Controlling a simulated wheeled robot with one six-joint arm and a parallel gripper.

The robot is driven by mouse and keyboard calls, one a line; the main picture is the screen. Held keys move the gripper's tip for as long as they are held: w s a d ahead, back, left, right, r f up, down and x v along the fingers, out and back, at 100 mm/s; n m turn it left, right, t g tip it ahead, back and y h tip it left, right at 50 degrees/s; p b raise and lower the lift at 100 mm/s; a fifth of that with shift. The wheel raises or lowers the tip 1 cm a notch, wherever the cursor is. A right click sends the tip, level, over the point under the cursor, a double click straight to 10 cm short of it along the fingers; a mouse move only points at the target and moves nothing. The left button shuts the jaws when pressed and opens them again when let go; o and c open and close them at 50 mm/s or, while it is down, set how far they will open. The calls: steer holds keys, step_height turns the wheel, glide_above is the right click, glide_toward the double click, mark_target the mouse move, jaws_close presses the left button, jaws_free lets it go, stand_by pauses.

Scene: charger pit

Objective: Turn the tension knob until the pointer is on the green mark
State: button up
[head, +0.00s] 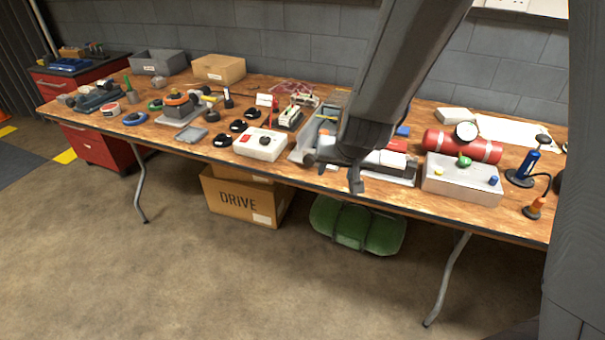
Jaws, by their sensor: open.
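No pointer or green mark can be made out at this size, and I cannot tell which control is the tension knob. Knobs show on a white box (259,146) with a red part and a dark knob (265,141), and on a grey box (455,182) with a green knob (464,160), a yellow one and a blue one. My gripper (333,172) is open and empty at the table's front edge, between these two boxes. My arm hides part of the table behind it, including part of a grey device (304,150).
The wooden table (200,148) is crowded. A red cylinder (443,145) with a gauge (466,132) lies behind the grey box. A blue tool on a stand (526,167) is at right. Below are a DRIVE carton (230,200) and a green bag (350,224). The front floor is clear.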

mark_target(308, 162)
steer(key=w+a+f+t+h+b, duration=0.1)
steer(key=w+a+f+t, duration=0.1)
steer(key=w+a, duration=0.1)
steer(key=w+a+f+m+t+h+b, duration=0.1)
steer(key=w+a+f+t+b, duration=0.1)
steer(key=w, duration=0.1)
steer(key=w+a+f+m+t+h+b, duration=0.1)
steer(key=w+a+f+b, duration=0.1)
steer(key=w+a, duration=0.1)
steer(key=shift+w+a+f+t, duration=0.3)
steer(key=shift+f+t, duration=0.1)
steer(key=s+t+h+b, duration=0.1)
steer(key=s+a+f+m+t+h+b, duration=0.1)
steer(key=h, duration=0.1)
steer(key=s+a+t+h+b, duration=0.1)
steer(key=h, duration=0.1)
steer(key=shift+a+f, duration=0.2)
steer(key=shift+f, duration=0.15)
steer(key=shift+s+d+r+m+t+h+b, duration=0.1)
steer(key=shift+d+r+m+t+h+b, duration=0.05)
steer(key=shift+m+t+h+b, duration=0.2)
steer(key=x, duration=0.7)
